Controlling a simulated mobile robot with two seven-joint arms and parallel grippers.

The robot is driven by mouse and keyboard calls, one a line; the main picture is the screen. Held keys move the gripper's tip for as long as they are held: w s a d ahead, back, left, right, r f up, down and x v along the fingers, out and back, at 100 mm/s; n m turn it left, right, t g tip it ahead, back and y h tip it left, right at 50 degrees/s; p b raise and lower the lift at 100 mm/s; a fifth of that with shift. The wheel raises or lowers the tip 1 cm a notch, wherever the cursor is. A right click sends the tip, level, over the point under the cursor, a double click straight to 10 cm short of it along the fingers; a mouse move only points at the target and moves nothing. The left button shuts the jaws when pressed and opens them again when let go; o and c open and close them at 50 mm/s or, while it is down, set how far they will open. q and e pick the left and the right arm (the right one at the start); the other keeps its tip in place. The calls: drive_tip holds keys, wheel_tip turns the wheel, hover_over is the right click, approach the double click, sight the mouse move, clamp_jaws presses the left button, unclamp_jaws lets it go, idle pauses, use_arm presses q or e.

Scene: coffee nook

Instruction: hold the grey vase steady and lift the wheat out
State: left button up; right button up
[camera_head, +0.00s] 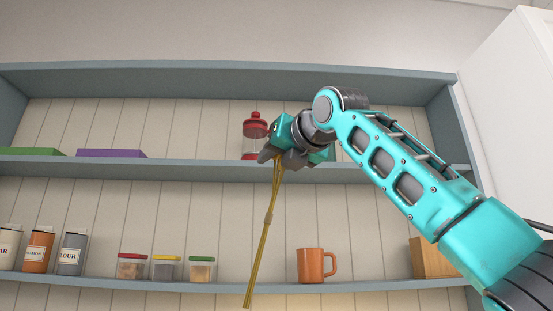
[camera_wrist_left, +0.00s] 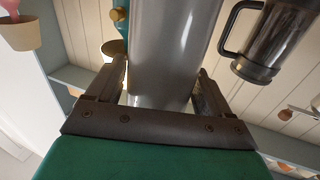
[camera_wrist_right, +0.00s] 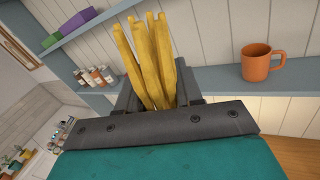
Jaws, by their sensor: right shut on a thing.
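My right gripper (camera_head: 278,160) is shut on the wheat (camera_head: 262,232), a yellow bundle of stalks hanging down, slightly tilted, in front of the shelves. The right wrist view shows the wheat (camera_wrist_right: 152,60) between the fingers (camera_wrist_right: 160,100). The grey vase (camera_wrist_left: 170,50) fills the middle of the left wrist view, between the fingers of my left gripper (camera_wrist_left: 160,95). I cannot tell whether both fingers press on it. The vase and my left gripper are outside the head view. No vase shows around the wheat in the head view.
An orange mug (camera_head: 311,266) and several lidded containers (camera_head: 165,268) stand on the lower shelf. A red-topped jar (camera_head: 255,127) stands behind the right gripper on the upper shelf.

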use_arm(q)
drive_tip(key=o, duration=0.3)
drive_tip(key=v, duration=1.2)
drive_tip(key=shift+s, duration=0.1)
